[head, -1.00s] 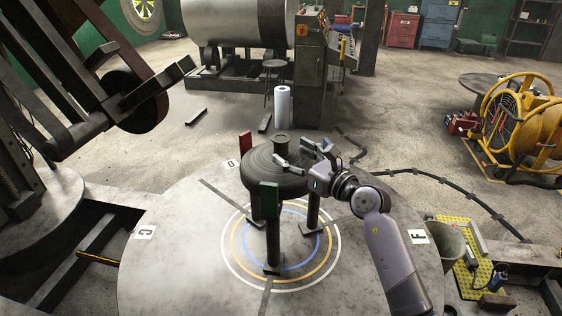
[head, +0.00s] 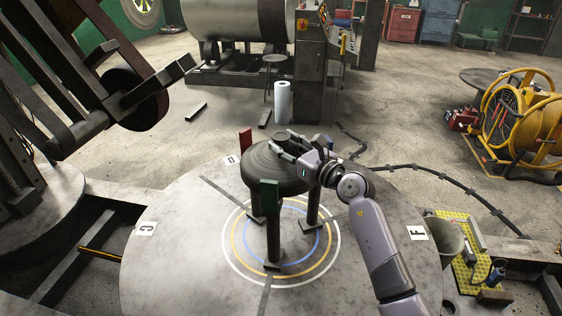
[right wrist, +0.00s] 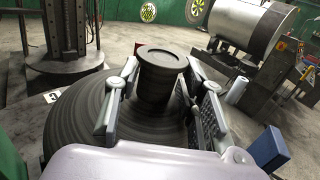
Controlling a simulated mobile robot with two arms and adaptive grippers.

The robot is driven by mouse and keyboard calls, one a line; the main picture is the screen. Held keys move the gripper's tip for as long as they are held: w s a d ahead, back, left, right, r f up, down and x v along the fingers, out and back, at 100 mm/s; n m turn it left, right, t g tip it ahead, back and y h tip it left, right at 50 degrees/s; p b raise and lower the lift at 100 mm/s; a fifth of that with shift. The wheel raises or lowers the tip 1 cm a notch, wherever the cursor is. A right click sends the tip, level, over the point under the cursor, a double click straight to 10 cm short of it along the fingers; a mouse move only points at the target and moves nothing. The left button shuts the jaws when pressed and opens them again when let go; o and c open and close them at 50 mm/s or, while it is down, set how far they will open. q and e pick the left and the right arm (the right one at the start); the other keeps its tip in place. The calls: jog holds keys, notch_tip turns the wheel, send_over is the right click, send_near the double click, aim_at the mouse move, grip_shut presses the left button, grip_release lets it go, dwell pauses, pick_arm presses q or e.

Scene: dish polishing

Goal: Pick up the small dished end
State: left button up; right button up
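The small dished end (head: 262,172) is a dark, ring-marked round piece with a short cylindrical knob on top. It rests on upright posts over the round table (head: 180,255). My right gripper (head: 284,147) is open at the knob, with its fingers on either side. The right wrist view shows the knob (right wrist: 158,82) standing between the spread fingers, above the ringed surface (right wrist: 75,122). I cannot tell whether any finger touches the knob. The gripper partly hides the top in the head view. My left gripper is not in view.
A green block (head: 269,196) and a red block (head: 246,141) top posts beside the piece. A blue block (right wrist: 269,149) shows in the wrist view. A machine arm with a wheel (head: 134,97) hangs at upper left.

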grip_shut()
jog(key=shift+a, duration=0.1)
dwell(0.3)
jog(key=shift+r, duration=0.2)
